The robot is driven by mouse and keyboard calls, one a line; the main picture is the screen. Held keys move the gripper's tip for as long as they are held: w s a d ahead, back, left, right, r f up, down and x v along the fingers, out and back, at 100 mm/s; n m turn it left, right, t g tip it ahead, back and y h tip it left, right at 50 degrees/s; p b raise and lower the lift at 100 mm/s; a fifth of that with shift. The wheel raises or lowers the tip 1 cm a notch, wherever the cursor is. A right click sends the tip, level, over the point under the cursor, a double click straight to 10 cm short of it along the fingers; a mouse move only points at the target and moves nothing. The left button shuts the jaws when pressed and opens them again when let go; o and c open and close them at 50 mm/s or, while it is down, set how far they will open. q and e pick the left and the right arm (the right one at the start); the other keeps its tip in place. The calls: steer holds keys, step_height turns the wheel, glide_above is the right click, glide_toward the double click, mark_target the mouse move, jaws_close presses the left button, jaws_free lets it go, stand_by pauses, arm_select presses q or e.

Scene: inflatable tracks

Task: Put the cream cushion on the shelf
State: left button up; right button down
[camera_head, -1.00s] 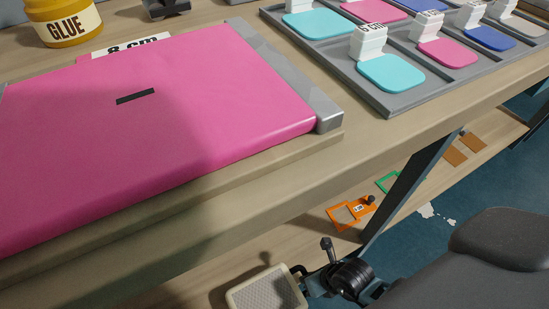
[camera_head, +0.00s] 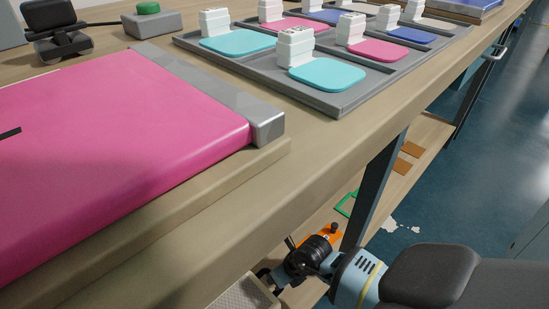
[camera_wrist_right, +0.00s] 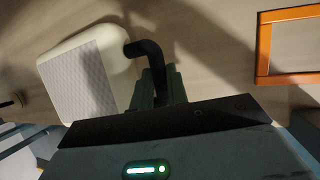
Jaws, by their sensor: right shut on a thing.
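The cream cushion (camera_head: 245,292) shows at the bottom of the head view, partly cut off, over the wooden lower shelf (camera_head: 432,133). In the right wrist view the cushion (camera_wrist_right: 88,75) has a pale quilted face and a bent black handle (camera_wrist_right: 145,50). My right gripper (camera_wrist_right: 158,88) is shut on this black handle, with the cushion to the left of the fingers. Wooden shelf surface lies behind it, with shadows on it. I cannot tell whether the cushion touches the shelf. My left gripper is not in view.
A dark table leg (camera_head: 375,190) stands close to my right arm. An orange frame (camera_wrist_right: 264,45) lies on the shelf beside the gripper. A green frame (camera_head: 346,205) and brown pieces (camera_head: 410,150) lie farther along. The table edge and pink panel (camera_head: 110,150) are above.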

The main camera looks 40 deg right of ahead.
steer(key=shift+w, duration=0.1)
steer(key=shift+w+d, duration=0.2)
steer(key=shift+w, duration=0.1)
steer(key=f+b, duration=0.3)
steer(key=shift+w+d+f, duration=0.1)
steer(key=shift+w+f, duration=0.1)
steer(key=shift+f, duration=0.1)
steer(key=c, duration=1.4)
jaws_free()
